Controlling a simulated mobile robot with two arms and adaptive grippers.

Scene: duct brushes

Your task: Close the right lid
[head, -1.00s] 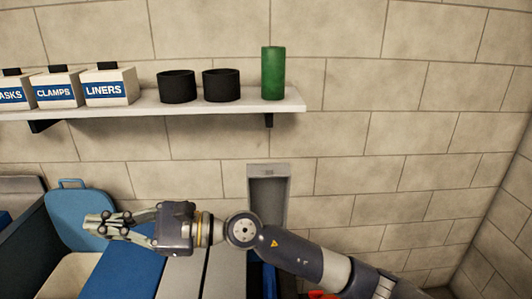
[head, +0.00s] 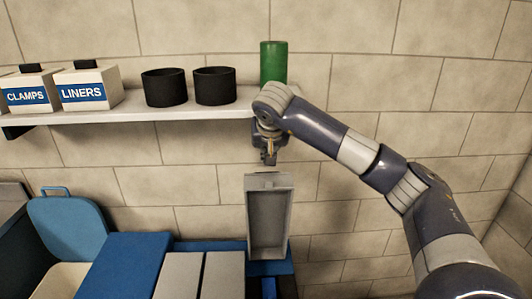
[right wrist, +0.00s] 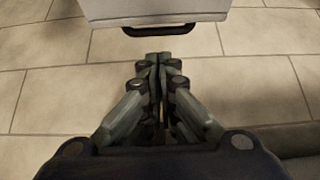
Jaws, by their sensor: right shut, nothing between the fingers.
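The right lid (head: 267,222) is a grey, shallow, hollow panel standing upright against the wall, raised open, with a small tab at its top edge. My right gripper (head: 268,160) points down just above that top edge, below the shelf, and is shut and empty. In the right wrist view its closed fingers (right wrist: 158,58) are close to a dark handle (right wrist: 160,30) on the edge of a light grey panel, probably this lid. A blue lid (head: 68,230) with a loop handle stands open at the left. My left gripper is not in view.
A wall shelf (head: 120,114) above holds labelled boxes (head: 90,88), two black cups (head: 164,87) and a green cylinder (head: 273,62). My right arm crosses the shelf's right end in the picture. Blue and grey surfaces (head: 125,262) lie below. The wall at right is bare.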

